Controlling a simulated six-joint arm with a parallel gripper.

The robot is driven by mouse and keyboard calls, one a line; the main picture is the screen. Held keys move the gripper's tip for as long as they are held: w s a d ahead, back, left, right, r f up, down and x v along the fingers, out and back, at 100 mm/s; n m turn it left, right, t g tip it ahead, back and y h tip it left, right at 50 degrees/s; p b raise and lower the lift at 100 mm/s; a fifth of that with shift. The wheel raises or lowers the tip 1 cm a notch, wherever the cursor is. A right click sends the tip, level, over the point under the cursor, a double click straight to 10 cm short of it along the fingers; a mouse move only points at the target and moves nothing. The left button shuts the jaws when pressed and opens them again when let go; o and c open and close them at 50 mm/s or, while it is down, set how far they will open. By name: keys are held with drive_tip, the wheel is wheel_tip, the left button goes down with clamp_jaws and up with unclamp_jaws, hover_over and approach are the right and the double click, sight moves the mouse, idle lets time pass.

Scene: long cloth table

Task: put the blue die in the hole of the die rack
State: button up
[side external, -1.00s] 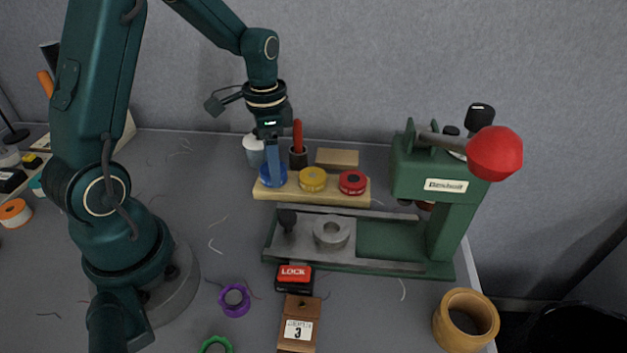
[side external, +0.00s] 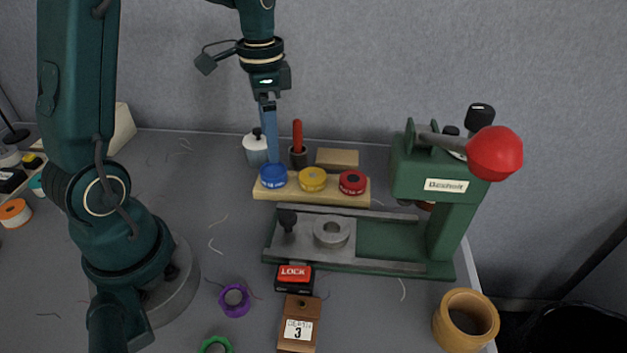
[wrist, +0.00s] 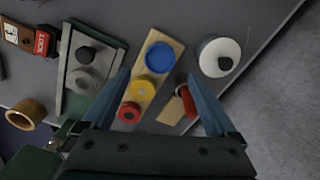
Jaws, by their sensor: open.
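The blue die (side external: 273,177) is a round blue piece sitting at the left end of the light wooden die rack (side external: 262,194), beside a yellow die (side external: 312,179) and a red die (side external: 352,182). The blue die also shows in the wrist view (wrist: 159,57) at the rack's end. My gripper (side external: 272,158) is above the blue die in the side view, its blue fingers pointing down. In the wrist view my gripper (wrist: 163,80) has its fingers spread wide with nothing between them held. Whether a hole lies under the blue die is hidden.
A green press (side external: 425,180) with a red ball handle stands right of the rack, its slide rails in front. A white pot (side external: 255,149) and a red-handled tool (side external: 297,145) stand behind the rack. A red lock block (side external: 294,277) and purple ring (side external: 234,300) lie in front.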

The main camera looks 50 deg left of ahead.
wheel_tip(320, 180, up, 5)
drive_tip(key=s+d+n+t, duration=0.4)
drive_tip(key=s+d+t, duration=0.1)
drive_tip(key=s+d, duration=0.5)
drive_tip(key=shift+s+d+r+t, duration=0.3)
drive_tip(key=shift+s+d+r, duration=0.05)
drive_tip(key=shift+d, duration=0.05)
